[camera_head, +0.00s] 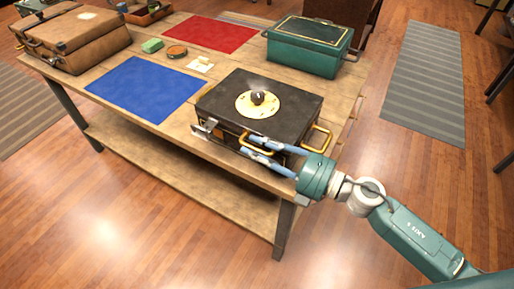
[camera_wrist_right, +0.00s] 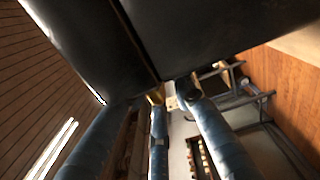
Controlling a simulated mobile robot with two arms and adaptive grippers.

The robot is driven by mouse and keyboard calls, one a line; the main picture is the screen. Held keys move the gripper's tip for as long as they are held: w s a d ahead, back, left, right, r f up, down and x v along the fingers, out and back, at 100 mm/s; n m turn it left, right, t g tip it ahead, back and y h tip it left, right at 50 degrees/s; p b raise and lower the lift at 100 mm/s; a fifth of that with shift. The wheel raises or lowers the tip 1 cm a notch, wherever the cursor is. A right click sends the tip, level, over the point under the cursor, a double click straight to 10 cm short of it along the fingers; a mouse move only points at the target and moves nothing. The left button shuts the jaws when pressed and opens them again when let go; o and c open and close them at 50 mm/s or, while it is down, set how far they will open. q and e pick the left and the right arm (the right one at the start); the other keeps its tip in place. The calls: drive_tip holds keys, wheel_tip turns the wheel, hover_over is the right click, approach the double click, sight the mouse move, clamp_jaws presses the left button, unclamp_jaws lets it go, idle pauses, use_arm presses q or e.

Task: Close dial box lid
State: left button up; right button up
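The dial box (camera_head: 215,108) is a black case with a round pale-yellow dial (camera_head: 243,104) and dark knob on top. It stands near the table's front right corner, its lid lying flat or nearly so; I cannot tell whether it is fully shut. My right gripper (camera_head: 246,145) is at the box's front side, just below the top's front edge, with its two blue fingers apart and nothing between them. In the right wrist view a large dark surface (camera_wrist_right: 210,35) of the box fills the top, close above the fingers. My left gripper is not in view.
The wooden table (camera_head: 205,82) also holds a blue mat (camera_head: 145,88), a red mat (camera_head: 212,33), a teal box (camera_head: 308,48) behind the dial box, and brown cases (camera_head: 75,38) at the left. Yellow handles (camera_head: 318,139) stick out at the dial box's right end.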

drive_tip(key=shift+w+d+f, duration=0.25)
drive_tip(key=shift+d+f, duration=0.1)
drive_tip(key=shift+s+d, duration=0.1)
drive_tip(key=v, duration=1.1)
drive_tip(key=shift+s+r, duration=0.2)
drive_tip(key=shift+s, duration=0.25)
drive_tip(key=shift+d, duration=0.15)
drive_tip(key=p+v, duration=0.2)
drive_tip(key=v, duration=1)
drive_tip(key=shift+p, duration=0.3)
drive_tip(key=shift+s+r, duration=0.1)
